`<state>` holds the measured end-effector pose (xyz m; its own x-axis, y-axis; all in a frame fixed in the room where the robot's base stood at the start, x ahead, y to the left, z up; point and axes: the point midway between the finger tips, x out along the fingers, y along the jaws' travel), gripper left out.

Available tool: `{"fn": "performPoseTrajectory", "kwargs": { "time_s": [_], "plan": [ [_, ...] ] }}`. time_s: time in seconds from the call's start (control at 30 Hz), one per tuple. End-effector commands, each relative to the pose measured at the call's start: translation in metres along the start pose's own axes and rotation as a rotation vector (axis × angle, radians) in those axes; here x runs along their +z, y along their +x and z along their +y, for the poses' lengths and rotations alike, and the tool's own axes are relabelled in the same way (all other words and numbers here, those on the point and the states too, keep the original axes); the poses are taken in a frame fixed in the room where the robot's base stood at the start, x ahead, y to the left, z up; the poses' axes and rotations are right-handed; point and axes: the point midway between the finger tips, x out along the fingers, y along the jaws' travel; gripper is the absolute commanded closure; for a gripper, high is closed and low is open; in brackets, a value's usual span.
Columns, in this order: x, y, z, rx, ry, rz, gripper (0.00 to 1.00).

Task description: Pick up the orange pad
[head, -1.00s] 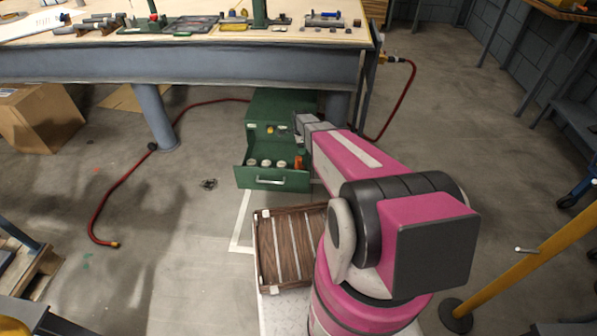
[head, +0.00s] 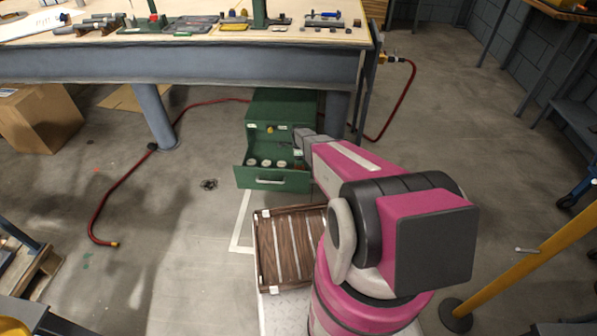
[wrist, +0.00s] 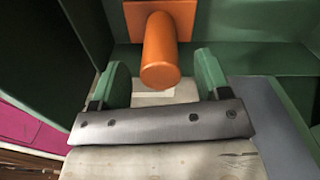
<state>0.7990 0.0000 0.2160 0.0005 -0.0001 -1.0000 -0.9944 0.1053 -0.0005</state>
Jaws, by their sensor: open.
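The orange pad (wrist: 160,50) shows in the wrist view as a square plate with a round stem pointing toward the camera. It lies in the open drawer of the green cabinet (head: 285,110). In the head view my gripper (head: 303,143) is over the right part of the open drawer (head: 270,181), and the pad is hidden behind my arm.
Several pale round pieces (head: 267,163) stand in the drawer left of my gripper. A slatted wooden crate (head: 262,250) is in front of the drawer. The workbench (head: 200,66) stands above the cabinet. A red hose (head: 120,185) lies on the floor.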

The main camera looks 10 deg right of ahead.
Motion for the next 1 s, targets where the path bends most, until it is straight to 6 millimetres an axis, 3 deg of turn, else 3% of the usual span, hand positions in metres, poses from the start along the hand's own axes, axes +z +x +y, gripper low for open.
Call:
{"fn": "performPoseTrajectory", "kwargs": {
  "time_s": [0.17, 0.4, 0.43, 0.47, 0.63, 1.0],
  "plan": [
    [0.001, 0.025, -0.002, 0.000, 0.000, 0.000, 0.30],
    [0.001, 0.028, -0.001, -0.001, 0.000, 0.000, 0.30],
    [0.001, 0.028, -0.001, -0.001, 0.000, 0.000, 0.34],
    [0.001, 0.028, -0.001, -0.001, 0.000, 0.000, 0.43],
    [0.001, 0.028, -0.001, -0.001, 0.000, 0.000, 0.99],
    [0.001, 0.022, -0.001, -0.001, 0.000, 0.000, 1.00]
  ]
}}
